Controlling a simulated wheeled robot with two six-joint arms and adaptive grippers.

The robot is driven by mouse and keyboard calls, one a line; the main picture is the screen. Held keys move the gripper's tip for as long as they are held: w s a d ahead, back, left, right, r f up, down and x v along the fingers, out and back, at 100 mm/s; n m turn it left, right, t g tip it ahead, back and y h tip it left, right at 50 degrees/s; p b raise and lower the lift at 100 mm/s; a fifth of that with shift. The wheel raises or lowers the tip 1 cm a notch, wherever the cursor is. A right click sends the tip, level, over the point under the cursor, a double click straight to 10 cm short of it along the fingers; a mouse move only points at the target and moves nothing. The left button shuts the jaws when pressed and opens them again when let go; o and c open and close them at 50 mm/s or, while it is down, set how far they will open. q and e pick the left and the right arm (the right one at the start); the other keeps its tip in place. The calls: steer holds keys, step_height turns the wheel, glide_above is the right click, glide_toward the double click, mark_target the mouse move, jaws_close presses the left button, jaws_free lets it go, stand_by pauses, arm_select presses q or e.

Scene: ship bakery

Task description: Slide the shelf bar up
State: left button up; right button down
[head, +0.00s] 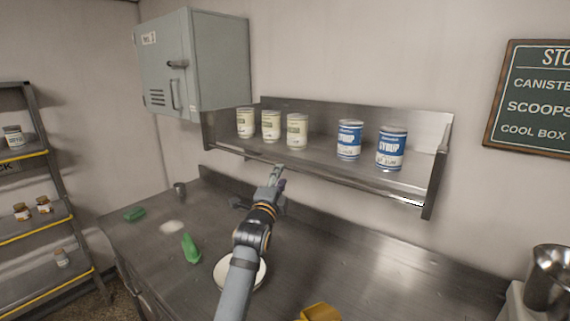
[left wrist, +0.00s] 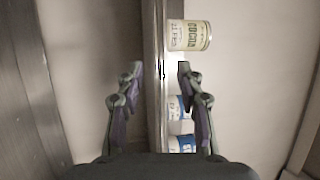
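The shelf bar (head: 350,184) runs along the front edge of the metal wall shelf (head: 325,155), low at the lip. My left gripper (head: 277,173) is raised to the front of the shelf, left of its middle. In the left wrist view, its two fingers (left wrist: 158,70) are open and apart, with the metal strip of the shelf front (left wrist: 153,40) passing between them. I see no clear contact between the fingers and the strip. My right gripper is not in view.
On the shelf stand pale cocoa cans (head: 271,126) and blue syrup cans (head: 349,140), close behind the bar. A grey wall cabinet (head: 218,62) hangs at the left end. Below, the steel counter (head: 340,255) holds a white plate (head: 257,275) and green items (head: 190,248).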

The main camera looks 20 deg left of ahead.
arm_select(q)
steer(key=w, duration=0.2)
steer(key=w+p, duration=0.1)
steer(key=w, duration=0.1)
steer(key=w+r+p, duration=0.1)
steer(key=w, duration=0.1)
steer(key=shift+w+a, duration=0.2)
steer(key=shift+w, duration=0.1)
jaws_close()
